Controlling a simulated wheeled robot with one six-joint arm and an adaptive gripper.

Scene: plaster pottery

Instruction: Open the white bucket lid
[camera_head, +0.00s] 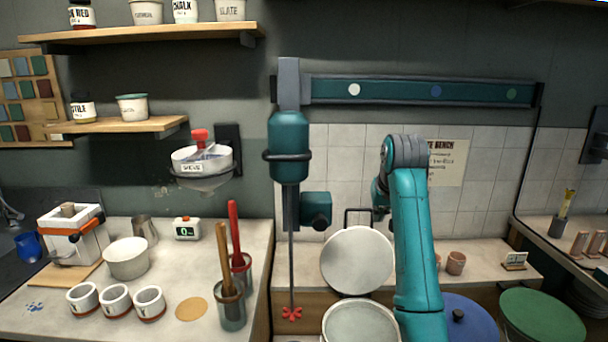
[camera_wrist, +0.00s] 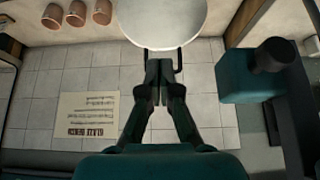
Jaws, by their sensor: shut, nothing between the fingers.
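The white bucket (camera_head: 361,328) stands at the bottom centre of the head view, its round top facing up. Its white lid (camera_head: 357,262) stands tilted up behind it, with a black handle (camera_head: 347,218) at the upper edge. The lid also fills the top of the wrist view (camera_wrist: 165,18). My gripper (camera_wrist: 158,62) is shut and empty, its fingertips close to the handle; I cannot tell whether they touch it. In the head view my arm mostly hides the gripper.
Beside my arm are a blue lid (camera_head: 466,318) and a green lid (camera_head: 541,315). A teal mixer (camera_head: 289,145) with a red-tipped shaft (camera_head: 291,313) hangs left of the bucket. Small clay cups (camera_head: 456,263) stand on the back ledge. A tiled wall lies behind.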

